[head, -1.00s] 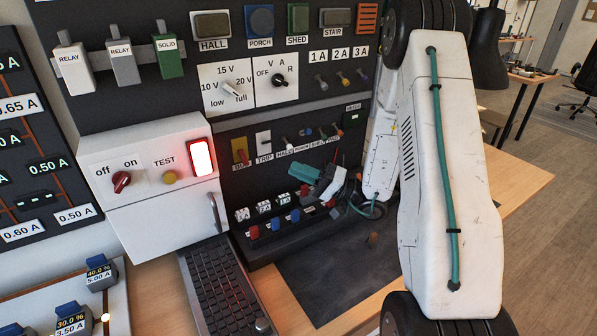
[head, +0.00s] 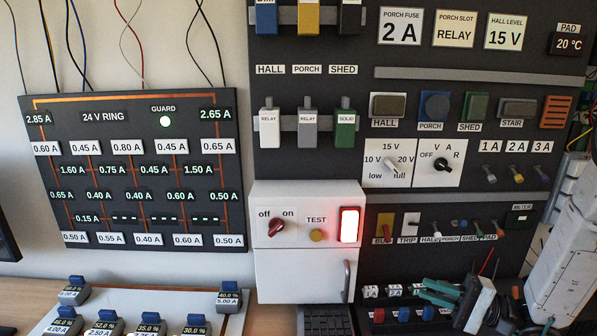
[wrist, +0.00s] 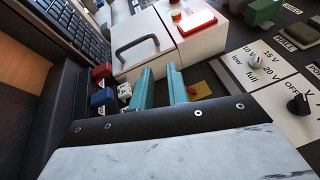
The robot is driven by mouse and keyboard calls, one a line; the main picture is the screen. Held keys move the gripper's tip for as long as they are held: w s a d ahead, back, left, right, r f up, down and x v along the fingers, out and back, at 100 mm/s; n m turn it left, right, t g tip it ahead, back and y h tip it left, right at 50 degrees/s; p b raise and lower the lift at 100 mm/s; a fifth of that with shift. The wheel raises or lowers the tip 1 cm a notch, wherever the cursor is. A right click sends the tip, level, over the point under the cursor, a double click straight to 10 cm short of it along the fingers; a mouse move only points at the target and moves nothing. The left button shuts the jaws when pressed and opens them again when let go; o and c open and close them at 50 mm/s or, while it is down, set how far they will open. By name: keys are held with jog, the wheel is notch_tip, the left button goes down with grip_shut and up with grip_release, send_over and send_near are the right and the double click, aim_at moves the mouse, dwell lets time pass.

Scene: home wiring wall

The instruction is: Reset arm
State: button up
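My gripper (head: 440,291) is at the lower right of the head view, in front of the lower part of the dark wiring panel (head: 480,192). In the wrist view its two teal fingers (wrist: 160,86) stand apart with a gap between them. I see nothing held there. The fingers point toward the white box (wrist: 148,40) with the grey handle. My white arm links come in from the right edge of the head view. Most of the arm is outside that view.
The white box (head: 292,264) carries a red off/on knob (head: 277,228), a yellow TEST button (head: 316,235) and a lit red-framed lamp (head: 349,225). A keyboard (head: 327,320) lies below it. A 24 V RING board (head: 140,183) hangs at left. Dials and small switches sit close to my gripper.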

jog(key=s+a+r+n+g+h, duration=0.1)
jog(key=s+a+r+g+h, duration=0.2)
jog(key=s+g, duration=0.35)
jog(key=s+a+r+n+g+h, duration=0.25)
jog(key=s+g+h, duration=0.25)
jog(key=s, duration=0.3)
jog(key=s+d+r+n+t+h, duration=0.2)
jog(key=s+r+t+h, duration=0.3)
jog(key=s+r+h, duration=0.3)
jog(key=shift+s+d+r+n+h, duration=0.2)
jog(key=shift+s+r+n+h, duration=0.3)
jog(key=shift+h, duration=0.6)
jog(key=shift+r+t, duration=0.15)
jog(key=shift+t, duration=0.1)
